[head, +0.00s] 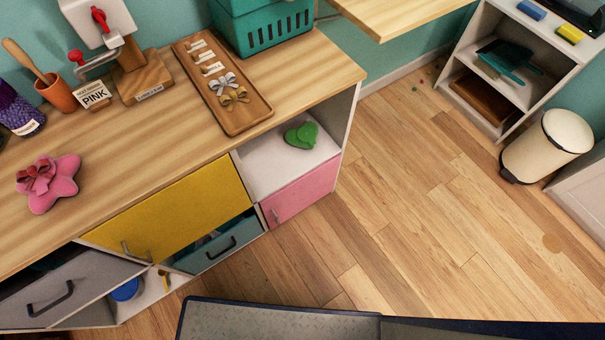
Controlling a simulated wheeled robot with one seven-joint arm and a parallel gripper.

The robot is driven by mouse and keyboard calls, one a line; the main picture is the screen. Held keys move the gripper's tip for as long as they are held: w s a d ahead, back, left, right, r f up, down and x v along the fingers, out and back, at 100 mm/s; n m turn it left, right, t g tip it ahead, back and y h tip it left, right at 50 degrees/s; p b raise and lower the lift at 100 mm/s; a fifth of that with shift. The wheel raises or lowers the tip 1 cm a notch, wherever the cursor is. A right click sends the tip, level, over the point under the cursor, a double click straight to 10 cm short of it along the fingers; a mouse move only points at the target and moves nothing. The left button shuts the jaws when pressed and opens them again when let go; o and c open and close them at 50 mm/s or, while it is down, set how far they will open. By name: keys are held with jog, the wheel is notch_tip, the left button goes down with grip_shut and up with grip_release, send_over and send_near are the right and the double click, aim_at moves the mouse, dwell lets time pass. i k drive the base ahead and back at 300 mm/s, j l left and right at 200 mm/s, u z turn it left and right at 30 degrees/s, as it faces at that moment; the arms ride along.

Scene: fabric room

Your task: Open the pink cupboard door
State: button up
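The pink cupboard door (300,190) is at the right end of the wooden-topped counter, low down, below an open white shelf. It looks shut, flush with the cabinet front. A small handle (276,214) shows near its left edge. A green heart-shaped object (301,135) lies on the shelf just above the door. My gripper is not in the head view.
A yellow door (178,213) and a teal drawer (221,241) are left of the pink door. A grey drawer (65,290) sticks out at lower left. Wooden floor (420,210) lies clear to the right. A cream bin (547,146) stands at far right.

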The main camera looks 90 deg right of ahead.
aim_at(282, 205)
jog(key=j+z, duration=0.25)
jog(key=j, duration=2.4)
jog(key=z, duration=1)
jog(key=j+z, duration=0.1)
jog(key=z, duration=1.85)
jog(key=i+l, duration=0.15)
jog(key=i, duration=0.9)
jog(key=i+u, duration=0.2)
jog(key=u, duration=1.5)
